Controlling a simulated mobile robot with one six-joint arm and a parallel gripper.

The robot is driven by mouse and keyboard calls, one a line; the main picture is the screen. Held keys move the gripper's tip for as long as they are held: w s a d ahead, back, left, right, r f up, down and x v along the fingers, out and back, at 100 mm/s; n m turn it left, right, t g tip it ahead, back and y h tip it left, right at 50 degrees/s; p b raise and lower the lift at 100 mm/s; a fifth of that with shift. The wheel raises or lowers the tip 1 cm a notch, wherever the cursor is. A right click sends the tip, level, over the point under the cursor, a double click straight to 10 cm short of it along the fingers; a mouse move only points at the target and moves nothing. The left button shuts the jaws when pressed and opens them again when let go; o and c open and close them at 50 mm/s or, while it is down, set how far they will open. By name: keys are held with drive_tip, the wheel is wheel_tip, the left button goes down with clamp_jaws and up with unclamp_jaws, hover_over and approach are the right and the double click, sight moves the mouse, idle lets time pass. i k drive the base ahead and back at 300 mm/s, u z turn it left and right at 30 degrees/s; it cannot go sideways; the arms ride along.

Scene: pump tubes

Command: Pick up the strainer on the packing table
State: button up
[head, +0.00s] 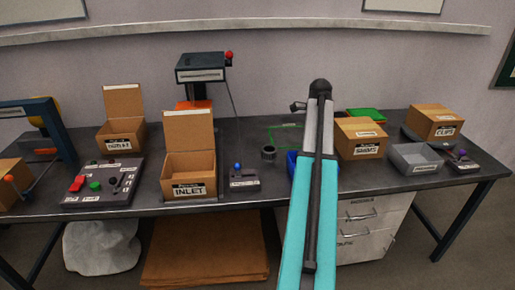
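A small dark grey cylinder (268,153), which looks like the strainer, stands on the packing table (230,203) near the middle. It is small in the picture, so I cannot be sure what it is. My arm rises from the bottom, right of the cylinder. A dark part at its far end (298,107) shows above the table, up and right of the cylinder and apart from it. It may be my gripper, but the fingers cannot be made out. Nothing visible touches the cylinder.
A green frame (285,128) stands just behind the cylinder. A small device with a blue knob (244,178) and the open INLET box (190,175) are left of it. A blue bin (292,163) is partly hidden by my arm.

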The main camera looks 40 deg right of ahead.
sight(269, 152)
drive_tip(key=i, duration=0.85)
